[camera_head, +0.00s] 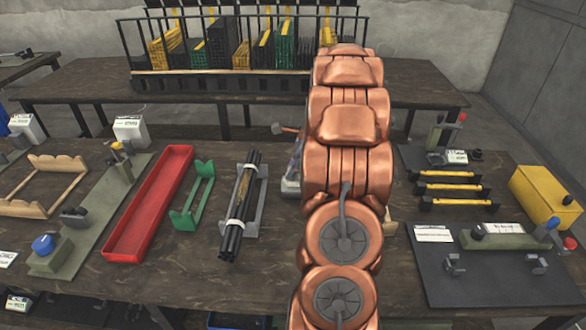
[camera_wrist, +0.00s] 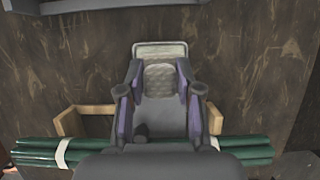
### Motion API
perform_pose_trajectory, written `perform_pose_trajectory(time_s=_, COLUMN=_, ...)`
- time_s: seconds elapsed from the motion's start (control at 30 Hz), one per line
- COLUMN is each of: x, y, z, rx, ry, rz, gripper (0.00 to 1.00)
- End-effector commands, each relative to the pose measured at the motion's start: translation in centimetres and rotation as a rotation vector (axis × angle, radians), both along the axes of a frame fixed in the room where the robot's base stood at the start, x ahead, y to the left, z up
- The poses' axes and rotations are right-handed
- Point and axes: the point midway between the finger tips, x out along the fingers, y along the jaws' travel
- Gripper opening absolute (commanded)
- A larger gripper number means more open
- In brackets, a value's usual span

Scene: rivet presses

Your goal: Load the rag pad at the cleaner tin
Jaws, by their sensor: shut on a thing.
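A pale grey quilted pad (camera_wrist: 165,76), which looks like the rag pad, sits between the fingers of my gripper (camera_wrist: 160,72) in the wrist view. The fingers close on it from both sides, and its far end sticks out past the fingertips. In the head view my copper arm hides most of the gripper and the pad. A yellow box-like tin (camera_head: 545,196) with a dark cap stands at the right of the workbench in the head view. I cannot tell whether it is the cleaner tin.
A bundle of green rods (camera_wrist: 245,148) lies in a wooden cradle (camera_wrist: 68,122) below my gripper. The bench also holds a red tray (camera_head: 150,205), a green cradle (camera_head: 192,198) and a black rod bundle (camera_head: 240,205). Bare wood lies ahead of the pad.

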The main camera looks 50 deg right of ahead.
Motion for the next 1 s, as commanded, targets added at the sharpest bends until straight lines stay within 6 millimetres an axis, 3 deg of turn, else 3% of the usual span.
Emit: perform_pose_trajectory(time_s=1.0, x=0.02, y=-0.02, z=-0.92, rx=-0.001, ry=-0.001, rz=0.0, gripper=0.07)
